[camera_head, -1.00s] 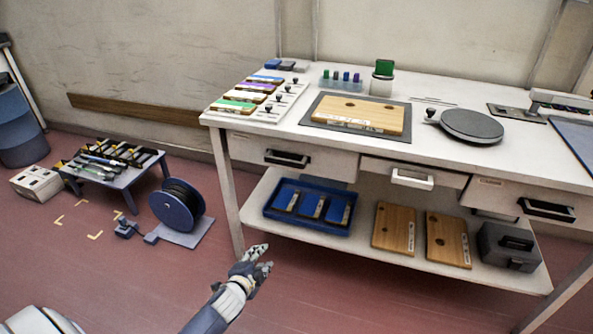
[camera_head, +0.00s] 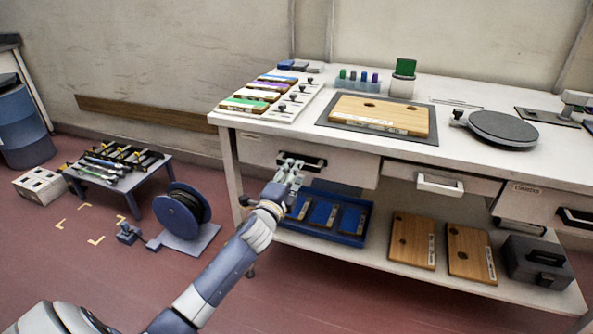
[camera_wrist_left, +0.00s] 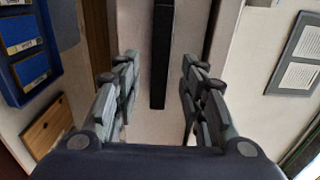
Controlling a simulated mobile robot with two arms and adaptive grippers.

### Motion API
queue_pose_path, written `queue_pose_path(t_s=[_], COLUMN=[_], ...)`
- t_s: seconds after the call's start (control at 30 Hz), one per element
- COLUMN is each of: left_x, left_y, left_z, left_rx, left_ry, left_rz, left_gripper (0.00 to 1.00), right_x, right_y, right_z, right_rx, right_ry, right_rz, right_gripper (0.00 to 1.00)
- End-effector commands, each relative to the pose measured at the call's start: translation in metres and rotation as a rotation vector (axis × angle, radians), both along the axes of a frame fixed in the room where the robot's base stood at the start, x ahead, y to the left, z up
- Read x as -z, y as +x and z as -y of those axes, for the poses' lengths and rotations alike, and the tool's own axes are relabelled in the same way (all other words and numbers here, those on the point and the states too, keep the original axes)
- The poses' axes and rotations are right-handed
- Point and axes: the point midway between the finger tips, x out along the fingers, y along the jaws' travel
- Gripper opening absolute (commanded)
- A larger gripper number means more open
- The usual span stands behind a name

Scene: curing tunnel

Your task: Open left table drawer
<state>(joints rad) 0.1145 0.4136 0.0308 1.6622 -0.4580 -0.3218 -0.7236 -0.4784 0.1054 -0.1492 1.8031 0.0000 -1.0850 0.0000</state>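The left table drawer (camera_head: 262,149) is a pale front under the left end of the white workbench (camera_head: 457,146). It looks shut. Its black bar handle (camera_head: 314,163) shows just right of my left gripper (camera_head: 291,167), whose fingertips overlap the handle's left end in the head view. In the left wrist view the dark handle (camera_wrist_left: 163,55) runs upright ahead, between the lines of the two fingers. The fingers of my left gripper (camera_wrist_left: 160,85) are spread open with nothing between them; I cannot tell whether they touch the handle. My right gripper is not in view.
A middle drawer (camera_head: 428,180) and a right drawer (camera_head: 540,203) sit along the same bench. On the shelf below stand a blue tray (camera_head: 362,222), wooden boards (camera_head: 412,240) and a dark case (camera_head: 535,262). A cable reel (camera_head: 183,214) is on the floor to the left.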

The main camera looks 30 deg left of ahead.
Motion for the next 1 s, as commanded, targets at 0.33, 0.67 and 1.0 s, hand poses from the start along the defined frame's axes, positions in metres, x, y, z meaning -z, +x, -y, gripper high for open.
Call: queue_pose_path(t_s=[0.33, 0.67, 1.0], left_x=[0.0, 0.0, 0.001], left_y=[0.031, 0.032, 0.032], left_z=[-0.007, -0.008, -0.008], left_rx=[0.0, 0.001, 0.0], left_ry=[0.0, -0.001, -0.001], left_rz=[0.0, 0.0, -0.001], left_gripper=[0.38, 0.36, 0.0], right_x=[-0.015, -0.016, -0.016], right_y=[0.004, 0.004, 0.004], right_z=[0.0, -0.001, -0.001], right_rx=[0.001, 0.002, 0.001], right_ry=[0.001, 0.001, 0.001], right_rz=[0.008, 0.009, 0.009], right_gripper=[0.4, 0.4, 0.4])
